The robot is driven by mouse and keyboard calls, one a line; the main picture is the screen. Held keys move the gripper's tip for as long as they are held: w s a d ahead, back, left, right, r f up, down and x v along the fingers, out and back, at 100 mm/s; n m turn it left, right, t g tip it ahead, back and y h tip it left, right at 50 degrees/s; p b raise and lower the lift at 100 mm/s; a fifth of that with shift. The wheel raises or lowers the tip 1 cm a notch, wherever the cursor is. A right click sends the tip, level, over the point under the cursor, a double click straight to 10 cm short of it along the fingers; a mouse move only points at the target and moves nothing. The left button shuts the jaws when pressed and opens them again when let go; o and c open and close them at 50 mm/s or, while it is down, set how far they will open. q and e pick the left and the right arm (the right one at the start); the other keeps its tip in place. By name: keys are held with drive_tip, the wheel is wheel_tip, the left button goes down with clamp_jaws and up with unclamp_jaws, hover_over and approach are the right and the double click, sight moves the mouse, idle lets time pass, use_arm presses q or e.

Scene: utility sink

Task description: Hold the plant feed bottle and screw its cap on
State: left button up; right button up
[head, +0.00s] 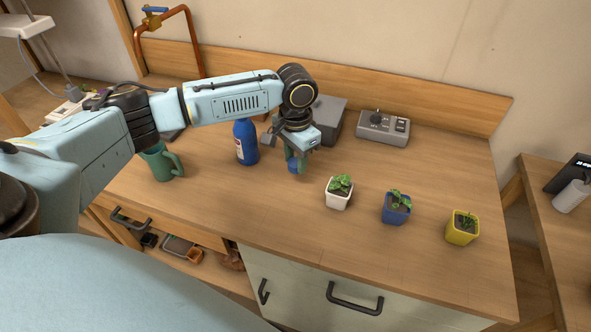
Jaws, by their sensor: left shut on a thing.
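The blue plant feed bottle (247,150) stands upright on the wooden worktop, left of my left gripper. It has a white label on its side, and its top is hidden behind my left arm. My left gripper (296,163) points down with its green fingers shut on a small blue cap (293,168). The cap is low, to the right of the bottle and apart from it; I cannot tell whether it touches the worktop. My right gripper is not in view.
A green mug (160,163) stands left of the bottle. White (339,195), blue (396,209) and yellow (462,229) plant pots stand to the right. A grey box (329,119) and a grey control unit (383,129) stand behind. The worktop (250,210) is clear in front of the bottle.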

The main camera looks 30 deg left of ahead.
use_arm(q)
drive_tip(key=shift+r, duration=0.9)
drive_tip(key=s+d+r+n+b, duration=0.2)
drive_tip(key=s+d+r, duration=0.3)
drive_tip(key=d, duration=0.4)
drive_tip(key=shift+s+r+n, duration=0.3)
drive_tip(key=shift+n, duration=0.6)
